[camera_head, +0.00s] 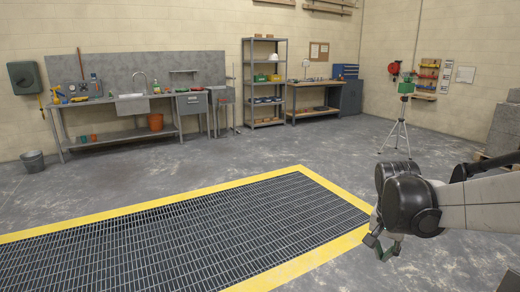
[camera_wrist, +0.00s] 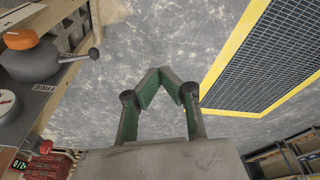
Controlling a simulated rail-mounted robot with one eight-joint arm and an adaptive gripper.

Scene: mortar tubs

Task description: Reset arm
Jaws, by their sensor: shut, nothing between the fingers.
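My gripper (camera_head: 384,248) hangs low at the right of the head view, beneath my dark rounded wrist joint and beside the yellow border of the floor grating. In the wrist view my gripper (camera_wrist: 164,78) shows its two dark fingers with green inner pads. The fingers bend inward and come together at the tips, with nothing held between them. Bare grey floor lies behind the fingertips. My arm comes in from the right edge of the head view.
The yellow-edged grating (camera_head: 190,232) fills the front floor. A sink bench (camera_head: 130,105), shelf rack (camera_head: 245,85) and green-topped tripod (camera_head: 402,115) stand farther back. In the wrist view, a cluttered bench (camera_wrist: 72,72) with an orange-topped object (camera_wrist: 28,55) is close at left.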

